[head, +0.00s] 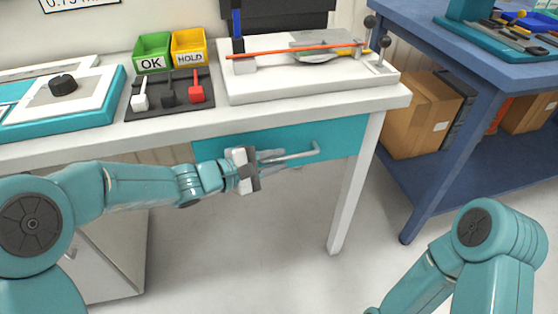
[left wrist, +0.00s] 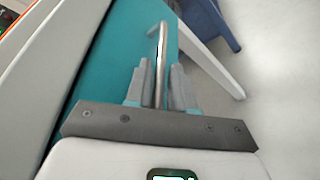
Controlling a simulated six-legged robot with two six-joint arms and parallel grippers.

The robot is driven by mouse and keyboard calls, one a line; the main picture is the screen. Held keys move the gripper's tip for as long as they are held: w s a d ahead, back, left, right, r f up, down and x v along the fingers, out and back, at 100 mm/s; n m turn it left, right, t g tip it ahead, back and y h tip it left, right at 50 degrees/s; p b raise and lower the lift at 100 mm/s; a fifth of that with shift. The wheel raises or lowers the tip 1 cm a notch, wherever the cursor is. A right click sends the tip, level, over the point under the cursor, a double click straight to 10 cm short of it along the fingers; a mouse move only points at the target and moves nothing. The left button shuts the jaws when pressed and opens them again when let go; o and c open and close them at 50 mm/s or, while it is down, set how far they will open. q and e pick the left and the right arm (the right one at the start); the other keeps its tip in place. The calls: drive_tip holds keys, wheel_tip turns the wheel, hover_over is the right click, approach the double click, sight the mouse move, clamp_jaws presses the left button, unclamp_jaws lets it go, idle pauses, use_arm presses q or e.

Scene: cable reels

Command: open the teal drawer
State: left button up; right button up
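The teal drawer (head: 340,133) sits under the white workbench top, and its front looks flush with the bench. Its metal bar handle (head: 305,156) sticks out from the front. My left gripper (head: 272,156) is at the left part of the handle. In the left wrist view the handle (left wrist: 161,50) runs between the two fingers of my left gripper (left wrist: 159,88). The fingers are apart, with a small gap showing on the left side of the bar; the right finger is very close to it. The teal drawer front (left wrist: 122,50) also shows there. My right gripper is out of view.
On the white bench (head: 395,96) are a green OK bin (head: 151,62), a yellow HOLD bin (head: 188,60), a switch panel (head: 168,105) and a white fixture (head: 310,85). A blue table (head: 440,190) with cardboard boxes (head: 415,115) stands right. The floor before the drawer is clear.

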use_arm(q)
drive_tip(key=shift+x, duration=0.75)
clamp_jaws()
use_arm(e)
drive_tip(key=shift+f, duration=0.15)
